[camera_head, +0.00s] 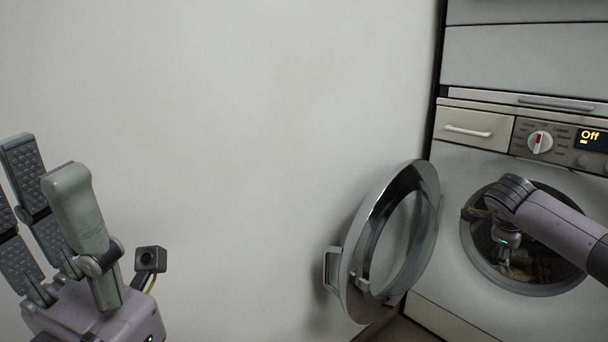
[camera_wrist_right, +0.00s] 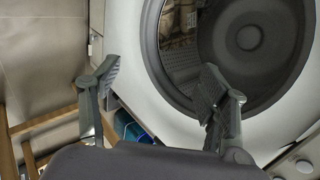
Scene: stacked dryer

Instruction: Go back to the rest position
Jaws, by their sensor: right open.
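In the head view my left gripper (camera_head: 50,155) is at the lower left in front of the bare wall. Its padded fingers point up and stand apart, with nothing between them. My right arm comes in from the right, and its gripper (camera_head: 503,252) is in front of the round opening of the dryer (camera_head: 450,230). In the right wrist view the two fingers of this gripper (camera_wrist_right: 162,80) are spread wide and hold nothing. One finger overlaps the rim of the drum opening (camera_wrist_right: 155,50); whether it touches is unclear.
The round door (camera_head: 428,200) is swung open to the left of the opening, its handle (camera_head: 332,270) facing left. A wooden frame (camera_wrist_right: 40,120) and a blue object (camera_wrist_right: 128,128) are low beside the machine in the wrist view.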

